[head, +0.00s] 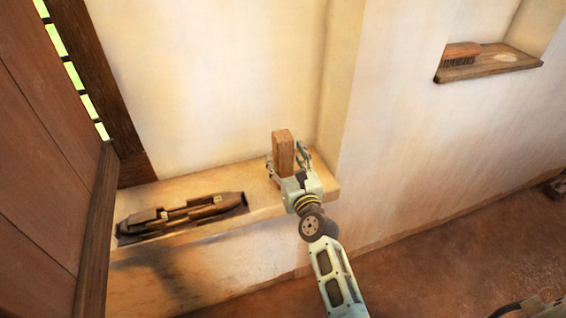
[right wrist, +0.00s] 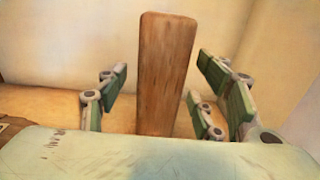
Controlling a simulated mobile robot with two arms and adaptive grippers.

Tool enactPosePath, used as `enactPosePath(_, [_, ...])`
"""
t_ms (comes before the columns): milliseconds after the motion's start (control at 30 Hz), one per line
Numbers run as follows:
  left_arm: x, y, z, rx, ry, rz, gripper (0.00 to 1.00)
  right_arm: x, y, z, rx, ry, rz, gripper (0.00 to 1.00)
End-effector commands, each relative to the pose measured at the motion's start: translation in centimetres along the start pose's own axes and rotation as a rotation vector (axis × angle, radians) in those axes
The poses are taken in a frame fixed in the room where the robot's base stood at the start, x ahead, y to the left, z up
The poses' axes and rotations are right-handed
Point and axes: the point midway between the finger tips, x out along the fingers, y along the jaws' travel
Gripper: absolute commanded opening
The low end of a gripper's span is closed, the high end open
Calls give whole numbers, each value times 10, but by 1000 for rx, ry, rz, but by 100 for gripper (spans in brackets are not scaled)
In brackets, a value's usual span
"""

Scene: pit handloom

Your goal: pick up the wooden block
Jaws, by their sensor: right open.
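The wooden block (head: 283,152) is a brown upright piece standing on the pale ledge at the foot of the wall in the head view. It also stands upright in the middle of the right wrist view (right wrist: 165,75). My right gripper (head: 287,162) is at the block, with its fingers open on either side of it. In the right wrist view the gripper (right wrist: 158,95) shows a gap between the block and the fingers on both sides. The block's lower end is hidden behind the gripper body.
The ledge (head: 170,192) has a recess on its left holding a dark wooden shuttle-like object (head: 185,213). A dark wooden door or shutter (head: 40,160) stands at far left. A wall shelf (head: 490,66) with a brush (head: 461,54) is at upper right. The earthen floor lies below right.

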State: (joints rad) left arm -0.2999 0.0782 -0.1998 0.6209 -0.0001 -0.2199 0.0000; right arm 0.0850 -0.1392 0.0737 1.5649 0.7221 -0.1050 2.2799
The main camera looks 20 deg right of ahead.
Motion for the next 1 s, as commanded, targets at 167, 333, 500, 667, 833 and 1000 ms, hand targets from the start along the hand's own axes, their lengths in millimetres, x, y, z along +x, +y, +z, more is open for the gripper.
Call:
enactPosePath(167, [10, -1, 1, 0, -1, -2, 31, 22, -1, -2, -1, -1, 0, 61])
enactPosePath(333, [10, -2, 1, 0, -1, -2, 31, 27, -1, 0, -2, 0, 0, 61])
enactPosePath(500, [9, -2, 2, 0, -1, -2, 31, 26, -1, 0, -2, 0, 0, 58])
enactPosePath(667, [9, -2, 2, 0, -1, -2, 31, 26, -1, 0, -2, 0, 0, 44])
enactPosePath(833, [9, -2, 2, 0, -1, -2, 31, 26, -1, 0, -2, 0, 0, 29])
enactPosePath(1000, [9, -2, 2, 1, -2, -2, 31, 26, -1, 0, -3, 0, 1, 15])
